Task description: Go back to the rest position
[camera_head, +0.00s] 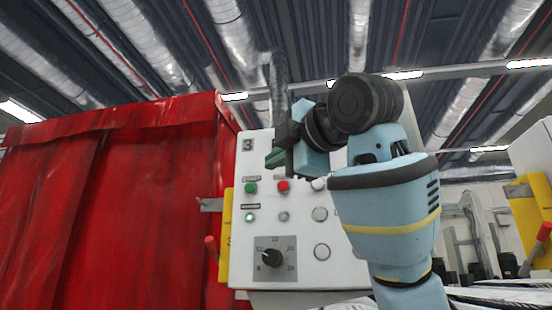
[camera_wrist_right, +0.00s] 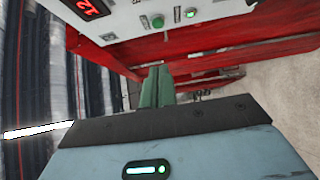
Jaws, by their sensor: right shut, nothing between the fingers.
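My right gripper (camera_head: 276,158) is in front of the upper part of a white control panel (camera_head: 262,222). Its green fingers are together with nothing between them, and they point left in the head view. In the right wrist view the shut green fingers (camera_wrist_right: 157,86) point toward the panel and the red cover. I cannot tell whether the fingers touch the panel. My right arm hides the panel's upper right part. My left gripper is not in view.
The panel carries a green button (camera_head: 251,188), a red button (camera_head: 283,186), a lit green lamp (camera_head: 250,217) and a black dial (camera_head: 271,258). A red curtain (camera_head: 110,210) fills the left. A yellow piece with a red handle (camera_head: 541,232) stands at the far right.

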